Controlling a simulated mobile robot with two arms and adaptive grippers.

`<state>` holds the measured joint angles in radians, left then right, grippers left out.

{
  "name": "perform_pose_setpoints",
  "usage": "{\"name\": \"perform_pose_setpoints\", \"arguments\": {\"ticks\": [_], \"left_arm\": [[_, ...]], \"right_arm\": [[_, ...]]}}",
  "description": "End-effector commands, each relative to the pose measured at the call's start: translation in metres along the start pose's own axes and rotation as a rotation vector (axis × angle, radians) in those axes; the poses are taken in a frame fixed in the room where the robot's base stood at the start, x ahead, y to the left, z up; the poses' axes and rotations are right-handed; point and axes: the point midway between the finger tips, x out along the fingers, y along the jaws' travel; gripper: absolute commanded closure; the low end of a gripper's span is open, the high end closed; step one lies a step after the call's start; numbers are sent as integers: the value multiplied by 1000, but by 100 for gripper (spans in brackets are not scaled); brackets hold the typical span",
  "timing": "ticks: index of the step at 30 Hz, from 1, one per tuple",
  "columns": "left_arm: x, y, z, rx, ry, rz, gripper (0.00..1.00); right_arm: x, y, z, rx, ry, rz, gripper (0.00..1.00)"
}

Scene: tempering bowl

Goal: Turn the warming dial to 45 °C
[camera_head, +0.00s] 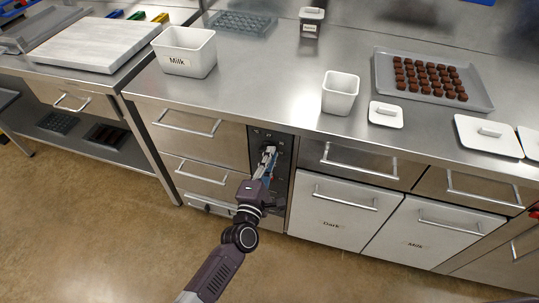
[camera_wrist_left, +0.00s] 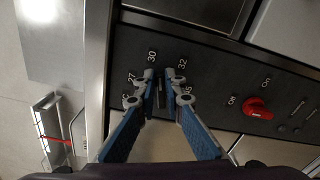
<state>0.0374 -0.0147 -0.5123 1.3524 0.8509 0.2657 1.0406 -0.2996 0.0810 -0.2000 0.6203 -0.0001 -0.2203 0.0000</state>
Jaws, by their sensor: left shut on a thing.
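The dark control panel (camera_head: 282,152) is set upright in the counter front, left of the Dark drawer. My left gripper (camera_head: 268,153) reaches up to this panel. In the left wrist view, its two blue-sided fingers (camera_wrist_left: 160,78) are shut on the small dark warming dial (camera_wrist_left: 161,92), which is mostly hidden between them. White marks 27, 30 and 32 show around the dial. Another mark at the right is partly covered by a finger, with only a 5 clear. I cannot tell exactly where the dial points. My right gripper is not in view.
A red knob (camera_wrist_left: 257,108) with On and Off marks sits on the same panel. Drawer handles (camera_head: 190,123) stick out beside it. On the counter stand a Milk tub (camera_head: 184,52), a white container (camera_head: 340,93) and a tray (camera_head: 386,84) of chocolates. The floor in front is clear.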

Motion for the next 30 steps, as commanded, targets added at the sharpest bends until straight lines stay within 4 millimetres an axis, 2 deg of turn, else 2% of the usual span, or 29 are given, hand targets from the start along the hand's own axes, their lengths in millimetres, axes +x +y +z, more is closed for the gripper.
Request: {"name": "perform_pose_setpoints", "arguments": {"ticks": [30], "left_arm": [[0,-17,-8,964,-2,-1,100]], "right_arm": [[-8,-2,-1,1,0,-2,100]]}}
